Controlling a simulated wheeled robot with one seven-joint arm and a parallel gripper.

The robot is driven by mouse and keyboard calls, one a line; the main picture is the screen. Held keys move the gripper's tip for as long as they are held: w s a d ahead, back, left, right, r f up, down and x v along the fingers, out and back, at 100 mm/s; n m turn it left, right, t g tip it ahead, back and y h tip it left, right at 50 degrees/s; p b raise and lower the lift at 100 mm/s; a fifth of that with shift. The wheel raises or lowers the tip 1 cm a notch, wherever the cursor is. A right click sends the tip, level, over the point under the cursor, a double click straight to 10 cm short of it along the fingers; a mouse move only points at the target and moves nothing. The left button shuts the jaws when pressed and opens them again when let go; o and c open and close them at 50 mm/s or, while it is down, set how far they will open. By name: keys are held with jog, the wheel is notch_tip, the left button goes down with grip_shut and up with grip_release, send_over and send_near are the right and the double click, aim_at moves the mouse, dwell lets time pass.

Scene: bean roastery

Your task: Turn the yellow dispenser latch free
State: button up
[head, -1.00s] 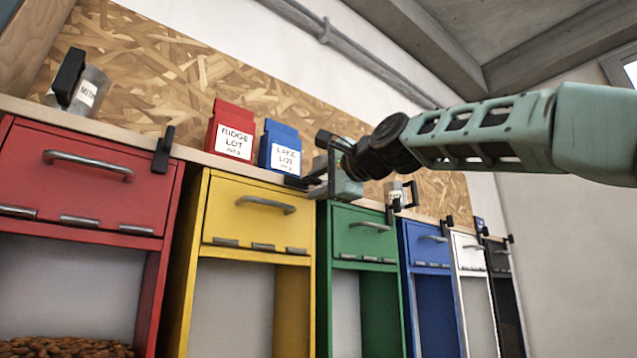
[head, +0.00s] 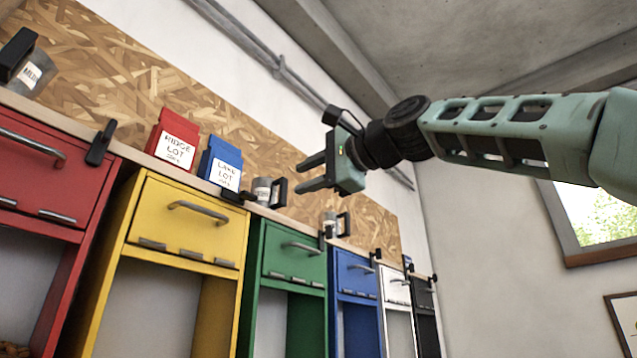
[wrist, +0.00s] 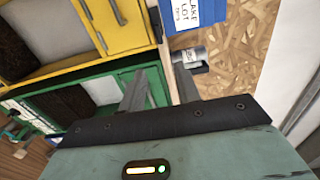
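The yellow dispenser (head: 184,222) stands between the red and green ones, its flap closed under a grey handle. Its black latch (head: 237,196) sits at the top right corner by the shelf edge and looks lying nearly flat, unlike the upright red dispenser's latch (head: 100,143). In the wrist view the yellow latch (wrist: 155,24) shows as a dark piece beside the yellow front. My gripper (head: 302,175) is open and empty, up and to the right of the latch, apart from it. Its two fingers (wrist: 160,85) show spread with nothing between them.
A red bag (head: 173,140) and a blue bag (head: 220,162) stand on the shelf above the yellow dispenser. A metal cup (head: 262,190) with a black handle stands to their right. Green (head: 292,255), blue, white and black dispensers continue rightward.

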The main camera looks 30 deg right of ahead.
jog(key=shift+b+v, duration=0.5)
jog(key=shift+v, duration=0.7)
jog(key=w+a+f+n+g, duration=0.2)
jog(key=w+a+f, duration=0.2)
jog(key=f, duration=0.5)
jog(key=w+a+f+n+g, duration=0.3)
jog(key=a+f, duration=0.1)
jog(key=f, duration=0.5)
jog(key=s+a+f+n+g+b, duration=0.1)
jog(key=a+f+n+g, duration=0.25)
jog(key=f, duration=0.85)
jog(key=s+a+f+n+g+b, duration=0.15)
jog(key=a+f, duration=0.25)
jog(key=f, duration=0.7)
jog(key=s+a+f+n+g+h, duration=0.1)
jog(key=s+f+n+g, duration=0.2)
jog(key=f, duration=0.5)
jog(key=s+a+f+n+g+h, duration=0.1)
jog(key=s+f+n, duration=0.2)
jog(key=s+f, duration=0.35)
jog(key=s+d+f+n+g+h, duration=0.1)
jog(key=s+d+f+n, duration=0.1)
jog(key=s+f, duration=0.4)
jog(key=s+d+f+n+g+h, duration=0.2)
jog(key=s+f+n, duration=0.2)
jog(key=f, duration=0.6)
jog(key=s, duration=0.2)
jog(key=shift+s+d+f+b, duration=0.2)
jog(key=shift+s+f+b, duration=0.05)
jog(key=shift+f+b, duration=0.1)
